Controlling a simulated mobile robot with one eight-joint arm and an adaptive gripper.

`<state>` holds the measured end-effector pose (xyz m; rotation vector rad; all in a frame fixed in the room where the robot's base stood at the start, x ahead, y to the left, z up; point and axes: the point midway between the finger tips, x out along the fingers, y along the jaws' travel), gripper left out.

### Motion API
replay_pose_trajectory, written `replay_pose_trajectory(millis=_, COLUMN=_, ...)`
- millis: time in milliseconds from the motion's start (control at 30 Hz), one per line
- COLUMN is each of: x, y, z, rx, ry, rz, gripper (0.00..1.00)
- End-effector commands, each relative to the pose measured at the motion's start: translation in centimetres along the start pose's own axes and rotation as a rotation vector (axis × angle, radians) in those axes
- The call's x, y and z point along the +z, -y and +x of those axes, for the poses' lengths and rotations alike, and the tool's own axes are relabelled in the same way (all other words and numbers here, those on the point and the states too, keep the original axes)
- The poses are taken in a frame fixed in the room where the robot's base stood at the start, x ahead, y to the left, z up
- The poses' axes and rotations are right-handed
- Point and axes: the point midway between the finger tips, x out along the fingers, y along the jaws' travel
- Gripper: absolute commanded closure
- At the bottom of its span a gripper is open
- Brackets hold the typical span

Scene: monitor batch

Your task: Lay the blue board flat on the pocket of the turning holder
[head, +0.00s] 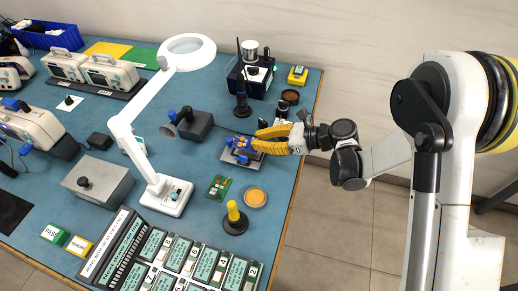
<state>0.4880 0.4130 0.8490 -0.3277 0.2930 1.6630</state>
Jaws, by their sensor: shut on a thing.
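My gripper (262,139), with yellow fingers, reaches in from the right and is shut on the blue board (246,147). The board is small in the head view and partly covered by the fingers. It is at the turning holder (229,157), a grey plate with blue clamp-like parts near the table's right side. The board appears over or against the holder. I cannot tell whether it touches the pocket or lies flat; the pocket itself is hidden.
A white magnifier lamp (174,197) stands left of the holder. A green board (219,187), a round amber dish (255,197) and a yellow-topped stand (234,217) are in front. A black tool box (259,79) is behind. Several meters line the front edge.

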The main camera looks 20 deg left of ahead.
Motion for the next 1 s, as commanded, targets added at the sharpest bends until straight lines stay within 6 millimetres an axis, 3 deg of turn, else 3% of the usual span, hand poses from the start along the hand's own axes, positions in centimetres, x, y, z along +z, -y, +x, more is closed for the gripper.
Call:
replay_pose_trajectory(millis=200, x=-3.2, y=0.1, z=1.3, rx=0.000, ry=0.000, rz=0.000, gripper=1.00)
replay_pose_trajectory(millis=400, x=-3.1, y=0.0, z=1.2, rx=0.000, ry=-0.001, rz=0.000, gripper=1.00)
replay_pose_trajectory(millis=433, x=-3.1, y=0.0, z=1.2, rx=0.000, ry=-0.002, rz=0.000, gripper=0.75)
replay_pose_trajectory(millis=467, x=-3.1, y=0.0, z=1.2, rx=0.000, ry=-0.001, rz=0.000, gripper=0.66)
replay_pose_trajectory(millis=800, x=-3.0, y=0.1, z=1.0, rx=-0.001, ry=0.000, rz=0.000, gripper=0.66)
replay_pose_trajectory(millis=1000, x=-2.8, y=0.1, z=-2.0, rx=-0.004, ry=0.000, rz=0.002, gripper=0.66)
